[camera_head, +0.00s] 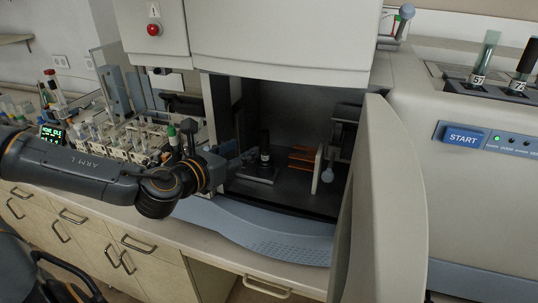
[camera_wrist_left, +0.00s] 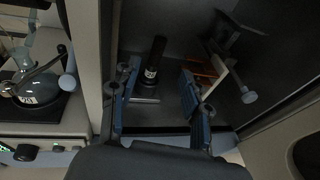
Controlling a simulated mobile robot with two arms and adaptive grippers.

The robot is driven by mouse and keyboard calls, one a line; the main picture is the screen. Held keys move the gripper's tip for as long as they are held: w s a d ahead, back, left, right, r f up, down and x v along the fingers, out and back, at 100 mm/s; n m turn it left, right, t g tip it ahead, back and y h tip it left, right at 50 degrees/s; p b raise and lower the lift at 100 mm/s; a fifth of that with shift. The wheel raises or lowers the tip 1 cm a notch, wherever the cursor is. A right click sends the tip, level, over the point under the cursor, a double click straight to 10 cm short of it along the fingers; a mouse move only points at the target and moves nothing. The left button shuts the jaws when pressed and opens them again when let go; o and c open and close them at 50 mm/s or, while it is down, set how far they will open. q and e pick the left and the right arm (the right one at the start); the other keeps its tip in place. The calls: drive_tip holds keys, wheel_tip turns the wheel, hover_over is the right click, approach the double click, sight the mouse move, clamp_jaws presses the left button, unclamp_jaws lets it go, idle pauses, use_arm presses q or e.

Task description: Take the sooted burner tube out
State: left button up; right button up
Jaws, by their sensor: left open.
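A black burner tube (camera_head: 265,147) with a small pale label stands upright on a metal plate inside the instrument's open chamber. In the left wrist view the tube (camera_wrist_left: 155,55) appears between my two fingers, a little beyond their tips. My left gripper (camera_head: 236,160) reaches in at the chamber's left front. In the left wrist view the left gripper (camera_wrist_left: 158,82) is open with nothing between the pads. I see no contact with the tube. My right gripper is not in view.
The open chamber door (camera_head: 385,205) stands to the right. Orange plates (camera_head: 302,158) and a pale panel with a grey knob (camera_head: 327,174) are right of the tube. Two tubes, one clear (camera_head: 486,55) and one dark (camera_head: 526,62), stand on top at right. Sample racks (camera_head: 125,140) crowd the left bench.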

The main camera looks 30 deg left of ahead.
sight(263, 136)
use_arm(q)
drive_tip(key=w, duration=0.1)
drive_tip(key=w+p, duration=0.1)
drive_tip(key=w, duration=0.1)
drive_tip(key=w+p, duration=0.1)
drive_tip(key=w, duration=0.1)
drive_tip(key=shift+w+a+f, duration=0.25)
drive_tip(key=shift+a+f, duration=0.05)
drive_tip(key=shift+f, duration=0.1)
drive_tip(key=shift+w+f+p, duration=0.15)
drive_tip(key=shift+w+p, duration=0.1)
drive_tip(key=shift+p, duration=0.05)
drive_tip(key=shift+w+f, duration=0.1)
drive_tip(key=shift+w, duration=0.15)
drive_tip(key=shift+w+p, duration=0.25)
drive_tip(key=shift+p, duration=0.15)
drive_tip(key=w+p, duration=0.2)
drive_tip(key=w, duration=0.2)
drive_tip(key=shift+f, duration=0.2)
drive_tip(key=shift+w+f+p, duration=0.2)
drive_tip(key=shift+w+p, duration=0.1)
drive_tip(key=shift+w, duration=0.05)
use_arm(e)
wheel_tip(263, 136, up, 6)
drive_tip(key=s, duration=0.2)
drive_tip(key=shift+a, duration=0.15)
